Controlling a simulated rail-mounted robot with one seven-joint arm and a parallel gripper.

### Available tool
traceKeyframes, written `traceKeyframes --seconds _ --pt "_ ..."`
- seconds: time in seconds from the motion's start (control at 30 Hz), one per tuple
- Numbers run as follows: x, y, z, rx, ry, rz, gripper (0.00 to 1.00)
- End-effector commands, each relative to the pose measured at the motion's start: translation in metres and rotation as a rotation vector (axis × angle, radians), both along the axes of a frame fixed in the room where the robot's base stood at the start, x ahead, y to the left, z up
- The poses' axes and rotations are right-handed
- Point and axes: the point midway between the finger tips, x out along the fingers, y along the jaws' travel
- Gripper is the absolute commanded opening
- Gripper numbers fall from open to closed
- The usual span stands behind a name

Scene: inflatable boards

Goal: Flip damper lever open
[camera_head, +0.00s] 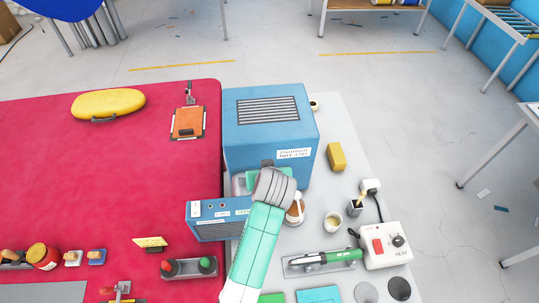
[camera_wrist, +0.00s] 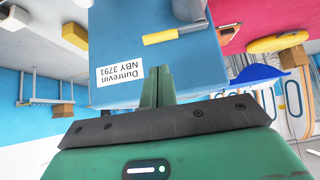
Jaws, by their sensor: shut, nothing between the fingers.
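The blue machine (camera_head: 255,150) stands at the back of the grey table, with a slotted vent on top and a white label on its front. In the wrist view the blue machine (camera_wrist: 115,50) shows upside down. A lever with a yellow handle (camera_wrist: 160,38) sticks out sideways there from a grey hub (camera_wrist: 187,10). In the head view the lever is hidden by my arm. My gripper (camera_wrist: 157,85) is shut and empty, its green fingers together in front of the machine, near the label. The fingertips appear apart from the lever; contact with the machine's face is unclear.
A blue control panel (camera_head: 207,231) lies left of my arm. A bottle (camera_head: 296,212), a cup (camera_head: 333,222), a yellow block (camera_head: 336,157), a green-handled tool (camera_head: 330,256) and a heater box (camera_head: 386,246) are to the right. The red mat (camera_head: 100,175) at left has open room.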

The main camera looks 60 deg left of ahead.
Motion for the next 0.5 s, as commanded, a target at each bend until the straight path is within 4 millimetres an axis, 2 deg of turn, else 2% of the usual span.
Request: traceKeyframes --seconds 0.27,0.5 --pt "0.001 0.002 -0.003 0.002 -0.001 -0.002 0.0" --pt "0.011 0.028 -0.032 0.001 -0.001 -0.001 0.0"
